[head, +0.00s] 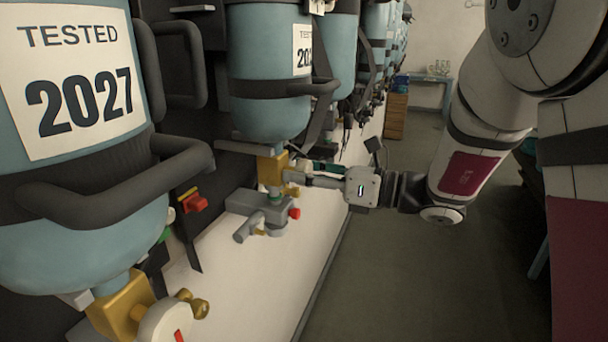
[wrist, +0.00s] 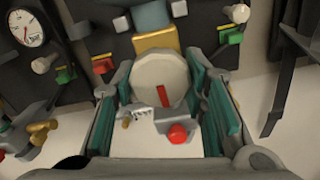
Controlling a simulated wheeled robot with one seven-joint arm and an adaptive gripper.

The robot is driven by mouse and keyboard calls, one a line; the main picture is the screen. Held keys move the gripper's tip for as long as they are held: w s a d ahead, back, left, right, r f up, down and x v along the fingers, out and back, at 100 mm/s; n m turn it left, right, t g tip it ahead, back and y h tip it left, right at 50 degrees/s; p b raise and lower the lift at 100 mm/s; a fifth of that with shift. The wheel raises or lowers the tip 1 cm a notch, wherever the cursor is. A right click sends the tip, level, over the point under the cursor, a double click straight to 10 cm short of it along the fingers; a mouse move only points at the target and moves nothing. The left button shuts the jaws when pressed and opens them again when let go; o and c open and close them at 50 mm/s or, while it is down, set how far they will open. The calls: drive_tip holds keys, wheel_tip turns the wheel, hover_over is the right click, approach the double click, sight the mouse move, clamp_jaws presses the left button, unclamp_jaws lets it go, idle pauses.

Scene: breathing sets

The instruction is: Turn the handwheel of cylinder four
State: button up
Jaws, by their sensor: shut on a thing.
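My gripper (head: 303,174) reaches in from the right to the brass valve (head: 271,166) under the second-nearest blue cylinder (head: 268,100). In the wrist view, its teal-padded fingers stand on both sides of a pale round handwheel (wrist: 156,72) with a red mark on its lower part, and the gripper is shut on it. The brass valve body shows just beyond the wheel (wrist: 156,41). In the head view the fingers hide this wheel. I cannot read a cylinder number.
A grey block (head: 258,208) with a red knob (head: 294,213) sits just below the valve. The nearest cylinder (head: 75,215), with its dark guard bar, fills the left. A gauge (wrist: 27,28) is at the wrist view's left. Floor (head: 400,270) at right is clear.

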drive_tip(key=n+b, duration=0.2)
drive_tip(key=n, duration=0.1)
drive_tip(key=n+b, duration=0.2)
drive_tip(key=shift+w+f+n, duration=0.1)
drive_tip(key=shift+w+n, duration=0.1)
drive_tip(key=shift+n, duration=0.2)
drive_tip(key=n+b, duration=0.5)
drive_tip(key=shift+n+b, duration=0.35)
drive_tip(key=shift+n, duration=0.05)
drive_tip(key=o, duration=1.2)
